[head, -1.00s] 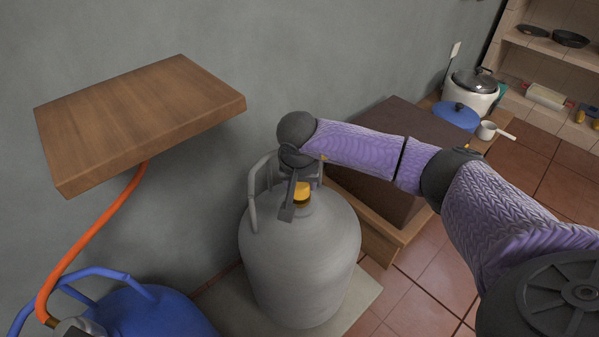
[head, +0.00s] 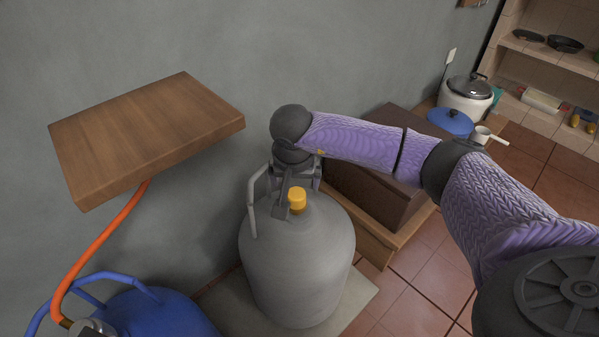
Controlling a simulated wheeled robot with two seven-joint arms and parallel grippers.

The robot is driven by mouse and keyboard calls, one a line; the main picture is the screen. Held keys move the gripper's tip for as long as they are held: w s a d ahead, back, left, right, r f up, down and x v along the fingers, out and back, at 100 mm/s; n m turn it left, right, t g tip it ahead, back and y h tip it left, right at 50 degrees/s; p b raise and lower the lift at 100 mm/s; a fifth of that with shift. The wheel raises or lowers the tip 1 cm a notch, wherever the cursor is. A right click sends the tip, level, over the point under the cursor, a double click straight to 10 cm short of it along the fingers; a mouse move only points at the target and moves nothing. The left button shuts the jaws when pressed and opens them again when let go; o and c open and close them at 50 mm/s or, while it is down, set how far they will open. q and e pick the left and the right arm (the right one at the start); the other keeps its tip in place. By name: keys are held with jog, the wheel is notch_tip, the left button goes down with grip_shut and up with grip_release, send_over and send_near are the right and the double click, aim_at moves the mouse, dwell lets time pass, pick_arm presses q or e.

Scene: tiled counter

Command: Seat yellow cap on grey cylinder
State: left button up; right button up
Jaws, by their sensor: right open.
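The grey cylinder (head: 298,262) stands upright on a pale slab, with its grey handle rising at the top left. The yellow cap (head: 297,199) is at the top centre of the cylinder, over its neck. From this view I cannot tell how firmly it sits there. My right gripper (head: 292,205) points down over the cylinder's top, open, with a dark finger just left of the cap. The other finger is partly hidden, and I cannot tell whether either touches the cap. My left gripper is out of view.
A wooden shelf (head: 145,138) juts from the wall at upper left. An orange hose (head: 100,252) runs below it to a blue cylinder (head: 150,312). A brown box (head: 372,180) on a low wooden stand is close behind right.

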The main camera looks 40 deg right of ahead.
aim_at(296, 203)
jog(key=p+v, duration=0.1)
jog(key=v, duration=0.2)
jog(key=shift+r, duration=0.35)
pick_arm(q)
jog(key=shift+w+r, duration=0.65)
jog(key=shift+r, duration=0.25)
pick_arm(e)
jog(key=shift+f, duration=0.1)
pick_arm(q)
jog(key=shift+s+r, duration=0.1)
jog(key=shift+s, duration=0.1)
pick_arm(e)
jog(key=shift+s+a, duration=0.1)
jog(key=shift+a, duration=0.05)
